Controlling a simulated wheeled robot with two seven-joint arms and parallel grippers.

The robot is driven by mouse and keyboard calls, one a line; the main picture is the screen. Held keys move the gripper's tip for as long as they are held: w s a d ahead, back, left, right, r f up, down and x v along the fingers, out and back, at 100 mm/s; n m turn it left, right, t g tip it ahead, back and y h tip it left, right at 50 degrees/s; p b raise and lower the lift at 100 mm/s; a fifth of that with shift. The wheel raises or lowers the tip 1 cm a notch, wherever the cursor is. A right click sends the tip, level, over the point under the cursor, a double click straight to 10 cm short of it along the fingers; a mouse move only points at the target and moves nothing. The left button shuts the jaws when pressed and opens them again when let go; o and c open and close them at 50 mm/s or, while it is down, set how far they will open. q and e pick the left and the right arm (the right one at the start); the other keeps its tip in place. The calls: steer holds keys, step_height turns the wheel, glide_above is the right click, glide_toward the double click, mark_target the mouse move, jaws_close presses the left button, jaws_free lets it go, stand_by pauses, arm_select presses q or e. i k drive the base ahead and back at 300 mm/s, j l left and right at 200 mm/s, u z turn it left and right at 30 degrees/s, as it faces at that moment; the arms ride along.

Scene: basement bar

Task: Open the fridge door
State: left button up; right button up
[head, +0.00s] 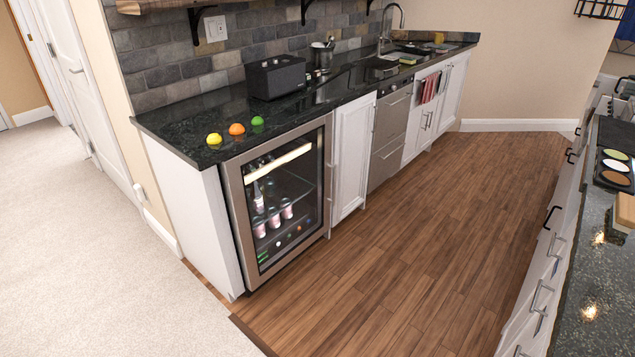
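The fridge (232,182) is a low glass-fronted unit with a steel frame, built in under the near end of the dark counter on the left. Its door looks shut. Through the glass I see several bottles and cans on the shelves. A vertical steel handle (331,180) seems to run along the right edge of the door, beside the white cabinet. Neither of my grippers is in the head view.
The dark counter (190,125) holds a yellow, an orange and a green fruit and a black toaster (275,77). The wooden floor (400,240) before the fridge is clear. A second counter (600,290) with drawers stands at the right; carpet (90,250) lies left.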

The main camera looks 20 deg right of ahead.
mark_target(232, 169)
steer(key=i+j, duration=0.2)
steer(key=i, duration=0.25)
steer(key=i+j+u, duration=0.1)
steer(key=i, duration=0.4)
steer(key=j, duration=0.1)
